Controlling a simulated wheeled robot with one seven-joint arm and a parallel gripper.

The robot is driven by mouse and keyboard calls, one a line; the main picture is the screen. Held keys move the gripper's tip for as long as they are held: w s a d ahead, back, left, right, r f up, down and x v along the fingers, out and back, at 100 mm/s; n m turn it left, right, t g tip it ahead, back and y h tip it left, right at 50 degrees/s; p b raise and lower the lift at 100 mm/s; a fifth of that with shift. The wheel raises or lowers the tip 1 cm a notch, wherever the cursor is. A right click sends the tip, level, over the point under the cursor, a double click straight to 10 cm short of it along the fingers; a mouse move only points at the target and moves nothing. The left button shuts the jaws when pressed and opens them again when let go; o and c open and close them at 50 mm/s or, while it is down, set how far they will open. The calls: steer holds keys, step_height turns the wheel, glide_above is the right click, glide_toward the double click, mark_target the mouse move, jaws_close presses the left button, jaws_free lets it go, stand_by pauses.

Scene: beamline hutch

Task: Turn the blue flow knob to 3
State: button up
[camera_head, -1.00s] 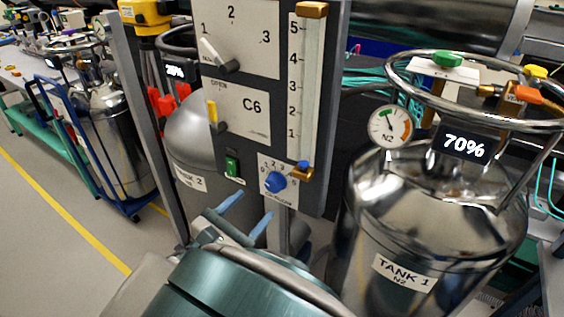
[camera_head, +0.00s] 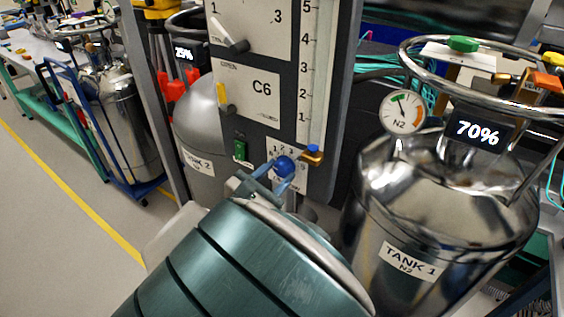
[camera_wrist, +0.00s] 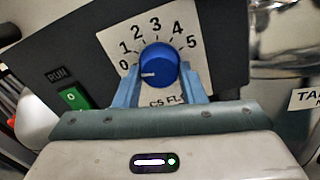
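The blue flow knob (camera_wrist: 160,66) sits on a white dial plate (camera_wrist: 205,65) marked 0 to 5. In the wrist view its white pointer mark is toward the left, close to the 0. The knob also shows in the head view (camera_head: 284,165), partly behind my fingers. My gripper (camera_wrist: 160,78) has its two blue fingers on either side of the knob, left and right of it. The fingers are apart, with the knob between them; whether they touch it I cannot tell.
A green switch (camera_wrist: 74,97) marked RUN is left of the dial. Above it are a C6 panel (camera_head: 262,105) and a flow tube (camera_head: 312,75) with a brass fitting (camera_head: 314,153) close by the knob. Tank 1 (camera_head: 400,215) stands close on the right.

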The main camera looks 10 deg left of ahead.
steer(key=shift+m, duration=0.4)
steer(key=m+b, duration=0.1)
steer(key=m, duration=0.2)
steer(key=shift+f+m, duration=0.1)
steer(key=shift+m, duration=0.2)
steer(key=m+b, duration=0.4)
steer(key=shift+f+m, duration=0.1)
steer(key=shift+m, duration=0.2)
steer(key=m+b, duration=0.5)
steer(key=b, duration=0.3)
steer(key=shift+a, duration=0.1)
steer(key=m+b, duration=0.2)
steer(key=b, duration=0.2)
steer(key=shift+m, duration=0.4)
steer(key=shift+r+m+b, duration=0.3)
steer(key=shift+m+b, duration=0.2)
steer(key=shift+b, duration=0.3)
steer(key=shift+r, duration=0.1)
steer(key=o, duration=1)
